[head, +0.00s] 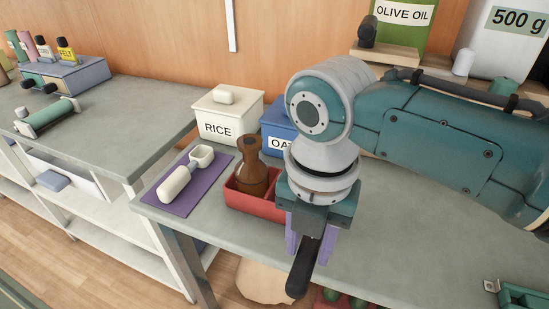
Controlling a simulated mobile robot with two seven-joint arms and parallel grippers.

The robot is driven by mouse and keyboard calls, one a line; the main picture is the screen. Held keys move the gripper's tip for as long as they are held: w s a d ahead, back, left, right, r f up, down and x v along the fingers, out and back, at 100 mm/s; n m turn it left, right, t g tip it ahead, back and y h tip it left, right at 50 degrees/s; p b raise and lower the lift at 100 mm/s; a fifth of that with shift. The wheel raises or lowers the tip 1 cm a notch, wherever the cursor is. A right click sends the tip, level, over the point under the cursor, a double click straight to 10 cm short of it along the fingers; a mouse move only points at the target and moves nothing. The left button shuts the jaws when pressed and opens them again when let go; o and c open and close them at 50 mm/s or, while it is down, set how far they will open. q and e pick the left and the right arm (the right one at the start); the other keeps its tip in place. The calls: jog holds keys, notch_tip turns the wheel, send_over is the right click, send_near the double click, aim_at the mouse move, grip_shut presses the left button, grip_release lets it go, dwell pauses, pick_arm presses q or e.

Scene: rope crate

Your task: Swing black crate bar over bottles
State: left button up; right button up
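My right gripper (310,245) comes down from the right, with purple fingers on either side of a black bar (300,275). The fingers look shut on the bar, whose rounded end points down and toward the front. Below it, at the bottom edge, part of a red crate (320,302) shows with dark green round tops (357,302), perhaps bottles. Most of that crate is cut off by the frame, and how the bar joins it is hidden. My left gripper is not in view.
A red holder (240,202) with a brown bottle (253,172) stands left of my gripper. A purple mat (208,190) bears a white scoop (175,184). A RICE box (222,118) and a blue box (275,120) stand behind.

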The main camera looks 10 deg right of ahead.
grip_shut()
dwell(1.0)
